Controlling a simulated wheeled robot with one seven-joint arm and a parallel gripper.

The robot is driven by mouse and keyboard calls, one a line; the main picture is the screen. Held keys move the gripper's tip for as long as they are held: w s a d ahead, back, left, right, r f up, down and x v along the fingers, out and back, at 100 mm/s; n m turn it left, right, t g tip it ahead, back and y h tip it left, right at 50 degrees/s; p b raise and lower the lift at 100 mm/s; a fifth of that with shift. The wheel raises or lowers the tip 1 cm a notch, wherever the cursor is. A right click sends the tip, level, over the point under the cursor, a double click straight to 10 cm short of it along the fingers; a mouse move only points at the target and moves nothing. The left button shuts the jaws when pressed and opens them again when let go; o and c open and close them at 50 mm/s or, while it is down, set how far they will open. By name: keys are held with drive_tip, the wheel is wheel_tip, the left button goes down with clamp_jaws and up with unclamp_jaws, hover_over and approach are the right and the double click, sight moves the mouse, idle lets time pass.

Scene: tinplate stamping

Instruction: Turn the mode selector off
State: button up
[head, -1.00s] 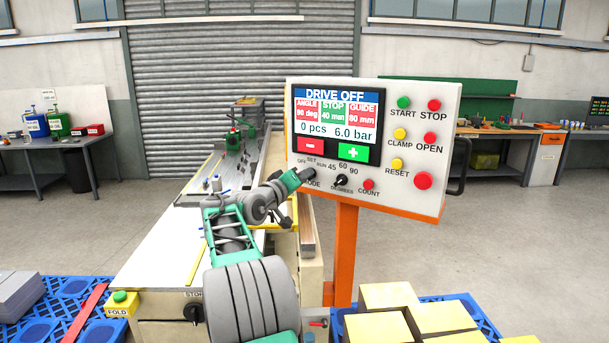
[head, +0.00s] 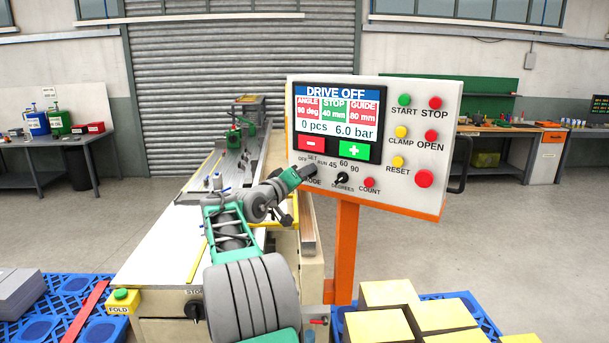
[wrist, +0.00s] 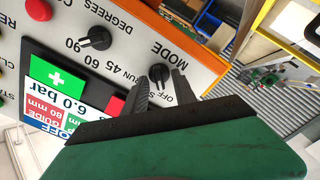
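The mode selector, a small dark knob (wrist: 158,72), is on the lower left of the control panel, above the MODE label and by the OFF, SET and RUN marks. My gripper (wrist: 161,80) reaches it, with one dark finger on each side of the knob and a gap between the fingers. I cannot tell whether the fingers touch the knob. In the head view my gripper (head: 308,172) covers the selector, so its pointing direction is hidden. The screen (head: 337,120) reads DRIVE OFF.
The DEGREES knob (head: 342,179) and red COUNT button (head: 368,183) are close to the right of the selector. Coloured buttons fill the panel's right side. The orange post (head: 346,250) stands below. The machine bed (head: 165,250) lies left.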

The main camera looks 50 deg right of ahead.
drive_tip(key=a+b, duration=0.2)
drive_tip(key=a, duration=0.5)
drive_tip(key=shift+s+a, duration=0.35)
drive_tip(key=shift+s, duration=0.05)
